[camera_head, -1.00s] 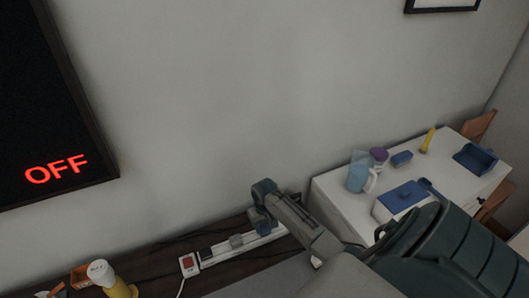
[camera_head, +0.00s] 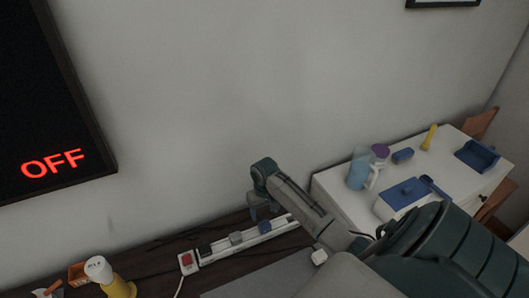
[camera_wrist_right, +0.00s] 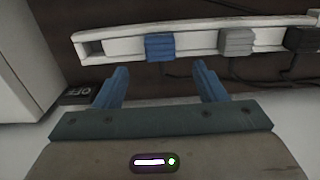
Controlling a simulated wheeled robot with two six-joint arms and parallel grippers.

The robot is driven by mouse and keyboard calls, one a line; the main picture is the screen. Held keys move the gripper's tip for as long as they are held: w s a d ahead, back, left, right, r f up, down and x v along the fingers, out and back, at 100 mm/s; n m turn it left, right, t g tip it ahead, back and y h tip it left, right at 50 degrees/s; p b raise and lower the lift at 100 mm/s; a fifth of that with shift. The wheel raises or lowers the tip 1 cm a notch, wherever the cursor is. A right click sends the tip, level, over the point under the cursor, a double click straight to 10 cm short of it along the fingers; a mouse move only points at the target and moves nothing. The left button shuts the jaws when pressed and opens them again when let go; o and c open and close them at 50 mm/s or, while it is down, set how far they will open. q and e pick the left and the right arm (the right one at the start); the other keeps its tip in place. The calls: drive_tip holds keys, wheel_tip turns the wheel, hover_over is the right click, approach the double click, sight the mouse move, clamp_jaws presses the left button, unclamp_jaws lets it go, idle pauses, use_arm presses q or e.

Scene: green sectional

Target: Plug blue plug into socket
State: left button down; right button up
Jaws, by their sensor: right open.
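The blue plug (camera_wrist_right: 160,47) sits at the white power strip (camera_wrist_right: 195,57) in the right wrist view, in line with a grey plug and a black plug. I cannot tell how deeply it is seated. In the head view the blue plug (camera_head: 264,227) is on the strip, partly under my gripper. My right gripper (camera_wrist_right: 162,84) is open and empty; its blue fingers point at the strip, one on each side of the blue plug's line, with a gap before it. In the head view the right gripper (camera_head: 263,208) is above the strip. My left gripper is not in view.
The grey plug (camera_wrist_right: 236,41) and black plug (camera_wrist_right: 302,39) are to the right of the blue one. A red switch (camera_head: 187,260) is at the strip's left end. A wall screen (camera_head: 50,110) reads OFF. A white table (camera_head: 335,190) stands right. Dark cables lie around the strip.

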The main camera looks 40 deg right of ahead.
drive_tip(key=shift+r, duration=1.8)
drive_tip(key=shift+s, duration=0.1)
